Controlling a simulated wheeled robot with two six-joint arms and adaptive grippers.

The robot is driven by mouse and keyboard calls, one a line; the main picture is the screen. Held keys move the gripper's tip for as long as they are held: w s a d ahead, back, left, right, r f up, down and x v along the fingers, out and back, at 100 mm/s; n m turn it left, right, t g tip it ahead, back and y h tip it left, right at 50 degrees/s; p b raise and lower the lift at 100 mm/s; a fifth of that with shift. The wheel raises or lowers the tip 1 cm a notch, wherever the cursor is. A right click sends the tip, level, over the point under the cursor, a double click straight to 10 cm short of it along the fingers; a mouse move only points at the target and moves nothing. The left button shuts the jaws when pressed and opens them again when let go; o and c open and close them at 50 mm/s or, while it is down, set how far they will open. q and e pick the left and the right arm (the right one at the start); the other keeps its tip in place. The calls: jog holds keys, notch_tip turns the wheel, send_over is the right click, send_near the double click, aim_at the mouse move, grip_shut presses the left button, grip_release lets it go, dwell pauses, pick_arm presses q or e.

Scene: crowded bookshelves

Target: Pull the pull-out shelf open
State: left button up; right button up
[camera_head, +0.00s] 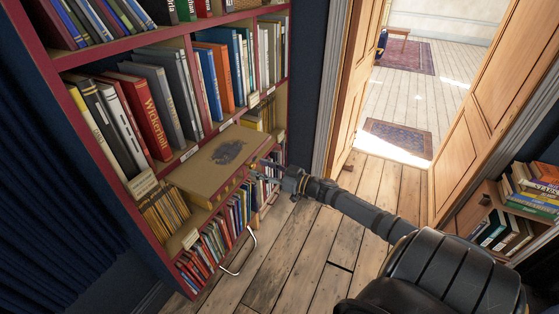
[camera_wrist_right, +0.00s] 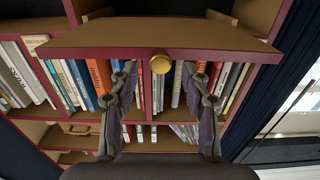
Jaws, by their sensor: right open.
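The pull-out shelf (camera_head: 200,172) is a tan board with a dark smudge on top, jutting out from the red-edged bookcase in the head view. In the right wrist view its board (camera_wrist_right: 100,40) spans the top, with a dark red front edge. A round brass knob (camera_wrist_right: 160,63) sits on that edge. My right gripper (camera_head: 262,168) is at the shelf's front edge. In the wrist view the right gripper (camera_wrist_right: 160,77) is open, its two fingers apart on either side of the knob, with gaps visible. My left gripper is not in view.
The bookcase holds rows of books (camera_head: 155,108) above and below the shelf. A curved metal handle (camera_head: 247,252) is near the bookcase foot. A wooden door (camera_head: 495,100) and a low bookshelf (camera_head: 480,205) stand at right. Wooden floor (camera_head: 300,240) in front is clear.

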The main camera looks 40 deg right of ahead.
jog(key=v, duration=0.9)
jog(key=shift+s, duration=0.25)
jog(key=shift+d, duration=0.1)
